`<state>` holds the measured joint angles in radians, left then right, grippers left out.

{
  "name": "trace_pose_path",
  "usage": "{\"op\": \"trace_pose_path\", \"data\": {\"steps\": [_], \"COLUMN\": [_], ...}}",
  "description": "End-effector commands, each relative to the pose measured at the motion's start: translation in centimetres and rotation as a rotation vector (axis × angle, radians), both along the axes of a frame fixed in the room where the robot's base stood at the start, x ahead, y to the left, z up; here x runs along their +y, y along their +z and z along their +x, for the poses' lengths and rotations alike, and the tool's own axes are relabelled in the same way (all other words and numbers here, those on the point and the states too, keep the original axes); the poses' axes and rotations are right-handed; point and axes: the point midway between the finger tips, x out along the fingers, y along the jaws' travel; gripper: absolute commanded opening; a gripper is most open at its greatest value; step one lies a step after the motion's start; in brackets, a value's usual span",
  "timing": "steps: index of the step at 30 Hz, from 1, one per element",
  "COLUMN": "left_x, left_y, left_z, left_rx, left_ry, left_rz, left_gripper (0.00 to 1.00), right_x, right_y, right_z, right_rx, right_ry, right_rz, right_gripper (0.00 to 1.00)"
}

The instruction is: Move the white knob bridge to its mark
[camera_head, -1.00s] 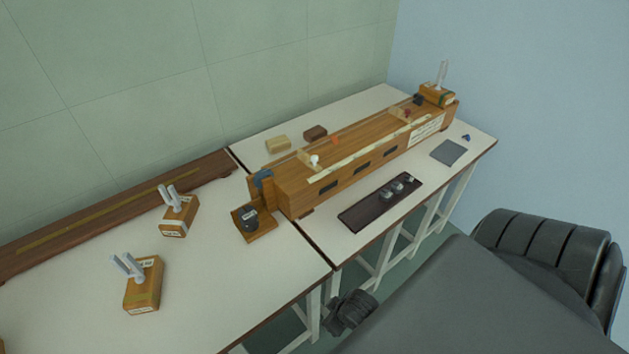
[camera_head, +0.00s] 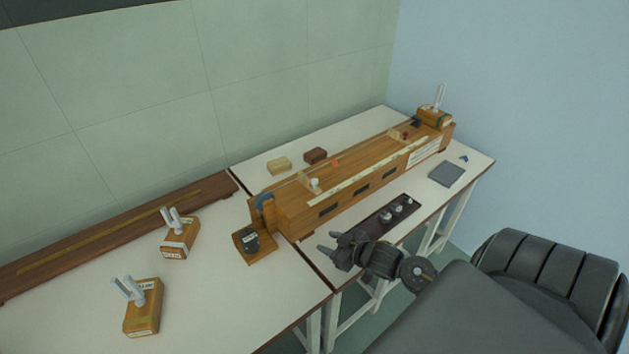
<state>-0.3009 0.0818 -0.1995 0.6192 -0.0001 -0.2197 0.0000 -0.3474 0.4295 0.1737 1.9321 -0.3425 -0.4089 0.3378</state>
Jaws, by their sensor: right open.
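The white knob bridge (camera_head: 314,183) is a small pale wooden piece with a white knob, sitting on top of the long wooden spectrometer bench (camera_head: 290,212) near its left end. A pale scale strip (camera_head: 345,179) runs along the bench top. An orange mark (camera_head: 335,162) shows on the bench top, beyond and right of the white knob; I cannot tell whose mark it is. My right gripper (camera_head: 326,243) is open and empty, in front of the bench over the table's front edge, apart from the bridge. My left gripper is not in view.
A dark tray (camera_head: 374,228) with several small pieces lies in front of the bench, partly behind my right gripper. A black-knobbed wooden block (camera_head: 250,243) stands at the bench's left end. Two forked wooden blocks (camera_head: 179,238) stand on the left table. A grey pad (camera_head: 446,174) lies right.

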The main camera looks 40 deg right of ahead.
Motion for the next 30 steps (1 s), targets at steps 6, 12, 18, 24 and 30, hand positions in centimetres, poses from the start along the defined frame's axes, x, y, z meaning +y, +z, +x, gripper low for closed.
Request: {"op": "trace_pose_path", "data": {"steps": [6,12,18,24,30], "left_x": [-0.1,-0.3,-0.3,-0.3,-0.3], "left_y": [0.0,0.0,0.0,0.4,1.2], "left_z": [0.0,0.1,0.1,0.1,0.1], "left_rx": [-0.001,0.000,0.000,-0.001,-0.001], "left_ry": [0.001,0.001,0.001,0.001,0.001], "left_rz": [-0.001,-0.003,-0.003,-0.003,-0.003], "left_gripper": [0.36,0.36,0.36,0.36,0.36], "right_x": [-7.0,-9.9,-10.3,-9.7,-8.3], "right_y": [5.6,9.3,10.1,10.3,10.4], "right_z": [4.4,5.0,5.0,6.7,10.2], "right_rx": [-0.266,-0.386,-0.412,-0.414,-0.414], "right_ry": [0.128,0.200,0.216,0.215,0.215], "right_rz": [0.152,0.255,0.277,0.278,0.278], "right_gripper": [0.41,0.41,0.41,0.41,0.41]}}
